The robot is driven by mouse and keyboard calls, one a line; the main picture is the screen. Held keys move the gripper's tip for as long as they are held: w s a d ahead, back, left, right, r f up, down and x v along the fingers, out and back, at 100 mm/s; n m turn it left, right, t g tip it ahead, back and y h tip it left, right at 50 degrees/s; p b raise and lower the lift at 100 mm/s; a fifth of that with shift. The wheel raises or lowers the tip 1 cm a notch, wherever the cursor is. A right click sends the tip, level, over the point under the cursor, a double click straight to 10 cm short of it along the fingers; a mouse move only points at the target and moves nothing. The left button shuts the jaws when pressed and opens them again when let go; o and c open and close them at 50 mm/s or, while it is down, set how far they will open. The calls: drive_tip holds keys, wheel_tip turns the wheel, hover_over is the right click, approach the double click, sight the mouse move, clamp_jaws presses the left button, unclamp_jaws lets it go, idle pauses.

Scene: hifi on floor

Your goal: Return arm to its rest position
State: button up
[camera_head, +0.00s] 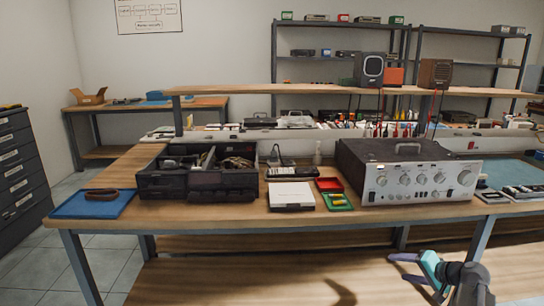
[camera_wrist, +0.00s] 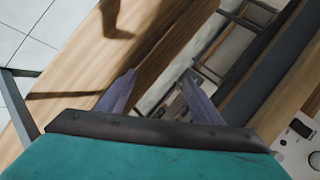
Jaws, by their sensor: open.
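My gripper (camera_head: 412,272) is low at the right in the head view, in front of the workbench and below its top. In the wrist view my gripper (camera_wrist: 160,98) shows its two grey fingers spread apart, with nothing between them. The silver hi-fi amplifier (camera_head: 420,182) with a dark top stands on the bench behind and above my gripper. A corner of the amplifier (camera_wrist: 301,152) also shows at the right edge of the wrist view. My gripper is apart from it.
The workbench (camera_head: 235,215) spans the view, with a wooden lower shelf (camera_head: 230,280) near my gripper. A black compartment box (camera_head: 197,185), a blue mat (camera_head: 92,205), a white device (camera_head: 291,196) and a red tray (camera_head: 329,184) are on top. Dark drawers (camera_head: 20,165) stand at left.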

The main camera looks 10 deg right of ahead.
drive_tip(key=s+a+f+n+g+p, duration=0.1)
drive_tip(key=s+a+f+g+p, duration=0.2)
drive_tip(key=a+f, duration=0.45)
drive_tip(key=s+a+f+n+g+y+p, duration=0.1)
drive_tip(key=s+a+f+n+g+p, duration=0.3)
drive_tip(key=a, duration=0.6)
drive_tip(key=s+a+f+m+g+p, duration=0.1)
drive_tip(key=s+a+f+g, duration=0.15)
drive_tip(key=a+f, duration=0.6)
drive_tip(key=s+a+f+n+g+h+p, duration=0.1)
drive_tip(key=s+a+n+g+p, duration=0.1)
drive_tip(key=s, duration=0.7)
drive_tip(key=s+a+f+n+g+h+p, duration=0.2)
drive_tip(key=s+a+p, duration=0.2)
drive_tip(key=s, duration=0.4)
drive_tip(key=s+a+f+n+g+h+p, duration=0.1)
drive_tip(key=s+a+f+g+p, duration=0.1)
drive_tip(key=s+a, duration=0.3)
drive_tip(key=s, duration=0.4)
drive_tip(key=shift+s+n+g+h+p, duration=0.3)
drive_tip(key=shift+n+g+h+p, duration=0.05)
drive_tip(key=shift+n+h+p, duration=0.05)
